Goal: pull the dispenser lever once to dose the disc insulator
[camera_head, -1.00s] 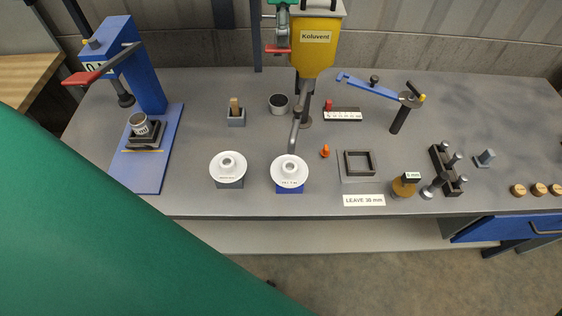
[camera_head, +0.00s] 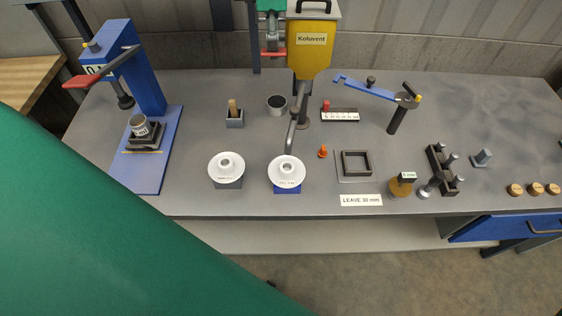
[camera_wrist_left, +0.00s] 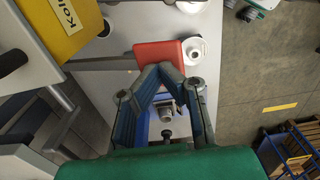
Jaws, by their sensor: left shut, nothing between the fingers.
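The dispenser is a yellow hopper (camera_head: 311,50) labelled Koluvent at the back of the bench. Its lever ends in a red handle (camera_head: 273,54), left of the hopper; in the left wrist view the red handle (camera_wrist_left: 158,53) sits on a grey bar. My left gripper (camera_head: 272,40) is at the handle, shut and empty. In the left wrist view its closed fingertips (camera_wrist_left: 158,69) are right beside the handle; I cannot tell whether they touch. A white disc insulator (camera_head: 287,171) rests on a blue block below the grey spout (camera_head: 291,134). My right gripper is not in view.
A second white disc (camera_head: 226,169) stands on a grey block to the left. A blue press (camera_head: 144,70) with a red-tipped arm is at far left. A grey cup (camera_head: 277,105) and an orange cone (camera_head: 322,152) stand near the spout. My green arm covers the lower left.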

